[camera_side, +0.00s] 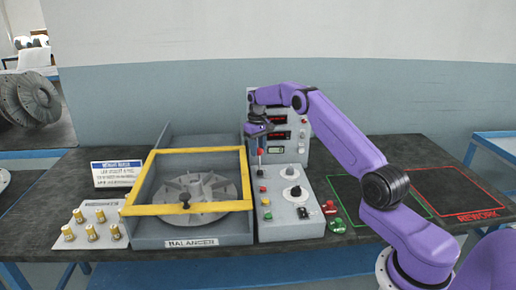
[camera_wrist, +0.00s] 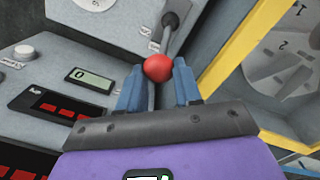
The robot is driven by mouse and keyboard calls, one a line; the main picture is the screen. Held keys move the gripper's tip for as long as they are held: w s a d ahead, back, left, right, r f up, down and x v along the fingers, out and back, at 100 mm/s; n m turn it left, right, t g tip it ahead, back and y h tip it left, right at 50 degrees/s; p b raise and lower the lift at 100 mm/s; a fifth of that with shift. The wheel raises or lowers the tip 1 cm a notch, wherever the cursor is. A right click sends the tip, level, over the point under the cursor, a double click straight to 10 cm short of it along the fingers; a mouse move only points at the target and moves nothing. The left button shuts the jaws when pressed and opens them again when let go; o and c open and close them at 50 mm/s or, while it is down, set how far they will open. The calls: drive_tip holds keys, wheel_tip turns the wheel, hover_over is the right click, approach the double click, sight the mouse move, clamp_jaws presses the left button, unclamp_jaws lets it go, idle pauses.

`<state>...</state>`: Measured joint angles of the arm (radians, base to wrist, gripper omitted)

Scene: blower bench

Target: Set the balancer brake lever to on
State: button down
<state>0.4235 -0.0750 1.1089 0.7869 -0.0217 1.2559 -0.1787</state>
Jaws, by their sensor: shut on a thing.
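The brake lever has a red ball knob (camera_wrist: 158,68) on a grey stem (camera_wrist: 170,38), clearest in the wrist view. My gripper (camera_wrist: 159,78) has one blue finger on each side of the knob and is shut on it. In the side view my gripper (camera_side: 258,138) is above the left part of the control box (camera_side: 290,222), with the red knob (camera_side: 260,151) just below it. The balancer (camera_side: 192,242) stands to the left of the box. No on or off marking at the lever is readable.
The balancer's yellow frame (camera_side: 197,150) lies over its rotor (camera_side: 205,216), close beside the lever. An upright display panel (camera_side: 290,112) stands behind the box. Brass weights (camera_side: 91,233) sit at the left. Green and red outlined areas (camera_side: 455,192) on the right are clear.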

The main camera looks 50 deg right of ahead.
drive_tip(key=c, duration=0.8)
unclamp_jaws()
drive_tip(key=shift+d+f, duration=0.1)
drive_tip(key=shift+d, duration=0.7)
drive_tip(key=shift+a, duration=0.1)
drive_tip(key=shift+a, duration=0.15)
drive_tip(key=shift+a+r, duration=0.15)
drive_tip(key=shift+r, duration=5.9)
drive_tip(key=shift+a, duration=0.1)
